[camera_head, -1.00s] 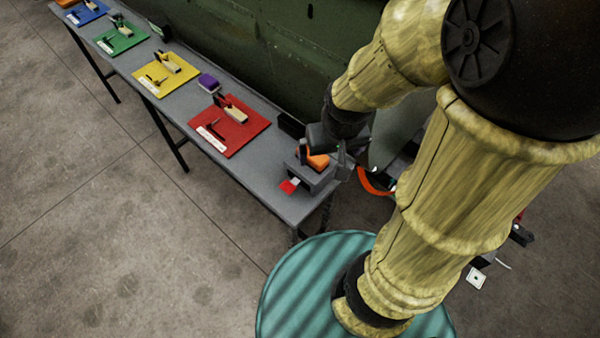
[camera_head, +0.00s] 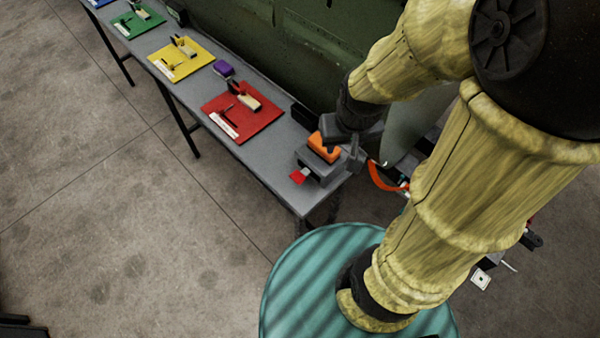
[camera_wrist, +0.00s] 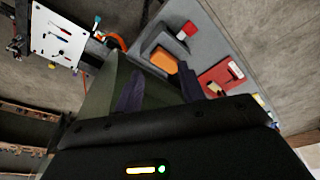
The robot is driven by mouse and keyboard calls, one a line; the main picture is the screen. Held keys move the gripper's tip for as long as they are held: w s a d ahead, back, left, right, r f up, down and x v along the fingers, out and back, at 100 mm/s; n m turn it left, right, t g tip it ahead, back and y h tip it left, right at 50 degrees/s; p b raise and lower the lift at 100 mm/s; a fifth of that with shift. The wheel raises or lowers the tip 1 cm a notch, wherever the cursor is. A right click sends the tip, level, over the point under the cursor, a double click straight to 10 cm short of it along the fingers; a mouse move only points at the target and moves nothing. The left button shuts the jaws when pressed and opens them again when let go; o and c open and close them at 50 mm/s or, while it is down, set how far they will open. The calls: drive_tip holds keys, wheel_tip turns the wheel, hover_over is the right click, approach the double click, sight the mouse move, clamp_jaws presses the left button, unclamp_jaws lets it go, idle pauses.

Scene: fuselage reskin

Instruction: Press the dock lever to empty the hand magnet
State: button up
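The orange hand magnet (camera_head: 323,148) sits on the grey dock (camera_head: 327,173) at the near right end of the bench. The dock's red lever (camera_head: 299,176) sticks out on its left side. In the wrist view the orange magnet (camera_wrist: 163,60) lies just past my fingers, with the red lever tab (camera_wrist: 188,30) beyond it. My gripper (camera_wrist: 160,78) is open, its two dark fingers apart with nothing between them. In the head view my gripper (camera_head: 343,145) is just behind and right of the magnet. Whether it touches the magnet is unclear.
A red mat (camera_head: 240,112) with tools lies left of the dock, then a purple block (camera_head: 223,68) and yellow mat (camera_head: 180,58). A dark box (camera_head: 304,116) stands behind the dock. A green fuselage panel (camera_head: 310,50) rises behind the bench. Floor left of the bench is clear.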

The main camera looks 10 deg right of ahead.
clamp_jaws()
idle(1.2)
